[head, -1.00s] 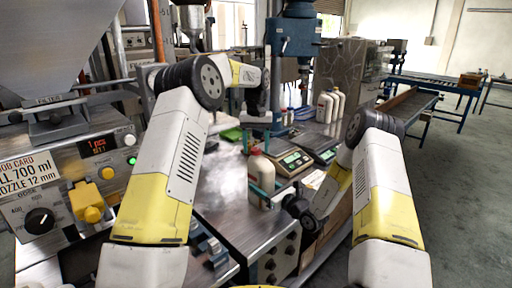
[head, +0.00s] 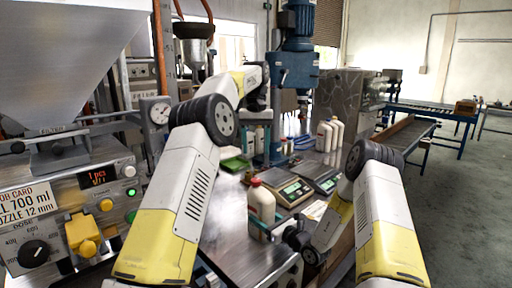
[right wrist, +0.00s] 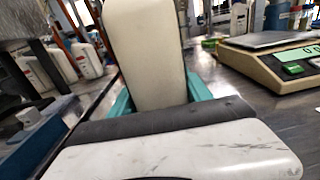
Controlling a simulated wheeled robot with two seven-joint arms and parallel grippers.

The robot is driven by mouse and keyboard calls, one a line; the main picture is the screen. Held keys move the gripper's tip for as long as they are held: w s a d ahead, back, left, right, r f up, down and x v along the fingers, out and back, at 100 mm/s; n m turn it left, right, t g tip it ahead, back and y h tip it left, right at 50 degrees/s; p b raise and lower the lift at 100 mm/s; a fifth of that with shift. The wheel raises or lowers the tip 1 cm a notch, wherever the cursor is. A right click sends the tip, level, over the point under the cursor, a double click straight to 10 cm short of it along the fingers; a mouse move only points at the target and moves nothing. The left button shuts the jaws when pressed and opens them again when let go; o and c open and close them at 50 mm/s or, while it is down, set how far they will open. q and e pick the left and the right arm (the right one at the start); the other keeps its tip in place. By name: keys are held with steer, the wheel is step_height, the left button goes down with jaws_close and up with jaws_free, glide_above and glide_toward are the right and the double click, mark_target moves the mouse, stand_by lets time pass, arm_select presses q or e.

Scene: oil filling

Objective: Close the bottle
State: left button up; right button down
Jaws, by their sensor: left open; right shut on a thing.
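The white bottle (head: 262,208) stands upright on the metal table with a red cap (head: 255,182) on its top. Whether the cap is tight cannot be told. My right gripper (head: 261,229) is shut on the bottle's body from the right, with teal fingers on either side. In the right wrist view the pale bottle body (right wrist: 145,55) fills the middle between the teal fingers; its top is cut off. My left gripper (head: 257,140) is open, pointing down above and behind the cap, apart from it. It looks empty.
Scales (head: 293,191) stand right of the bottle, and more white bottles (head: 327,135) stand farther back. A blue press (head: 297,65) rises behind. The filling machine (head: 75,190) is at left. A green tray (head: 235,163) lies behind the bottle.

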mark_target(271, 223)
steer(key=shift+c, duration=2)
jaws_free()
steer(key=v, duration=0.7)
steer(key=shift+s+d, duration=0.25)
steer(key=shift+s, duration=0.05)
